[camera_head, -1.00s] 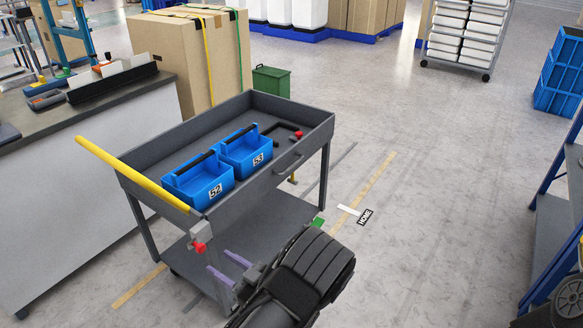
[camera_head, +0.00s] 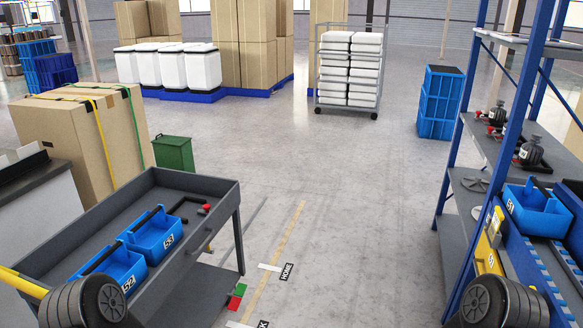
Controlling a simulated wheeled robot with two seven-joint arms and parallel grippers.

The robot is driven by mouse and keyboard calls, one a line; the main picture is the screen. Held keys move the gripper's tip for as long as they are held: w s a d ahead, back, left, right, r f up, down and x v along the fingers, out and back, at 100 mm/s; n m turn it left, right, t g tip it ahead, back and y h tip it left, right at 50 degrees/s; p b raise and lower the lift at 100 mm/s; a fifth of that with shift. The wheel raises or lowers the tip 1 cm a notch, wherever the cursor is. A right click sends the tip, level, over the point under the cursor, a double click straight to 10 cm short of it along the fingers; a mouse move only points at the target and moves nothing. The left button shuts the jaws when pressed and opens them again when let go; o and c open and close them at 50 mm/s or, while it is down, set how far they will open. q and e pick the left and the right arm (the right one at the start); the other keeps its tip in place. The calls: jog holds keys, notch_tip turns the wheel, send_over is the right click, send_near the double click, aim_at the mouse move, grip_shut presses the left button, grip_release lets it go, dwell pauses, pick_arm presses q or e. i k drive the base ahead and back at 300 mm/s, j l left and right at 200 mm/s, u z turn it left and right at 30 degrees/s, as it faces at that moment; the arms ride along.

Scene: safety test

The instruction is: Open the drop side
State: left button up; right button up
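The grey cart (camera_head: 62,230) stands at the lower left. Its long near side panel (camera_head: 182,276) has a small pull handle (camera_head: 208,241) and looks upright. In the cart's top tray are the blue tote 52 (camera_head: 123,265), the blue tote 53 (camera_head: 157,236), and a bent black bar with a red knob (camera_head: 206,208). The cart's near left corner is cut off or covered by my dark arm link. Another of my arm links shows at the lower right. Neither gripper's fingers are in view.
A green bin (camera_head: 174,153) and strapped carton (camera_head: 75,135) stand behind the cart.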

aim_at(147, 301)
jog(key=u, duration=1.35)
jog(key=i+l, duration=0.15)
jog(key=i, duration=0.35)
jog(key=z, duration=1.95)
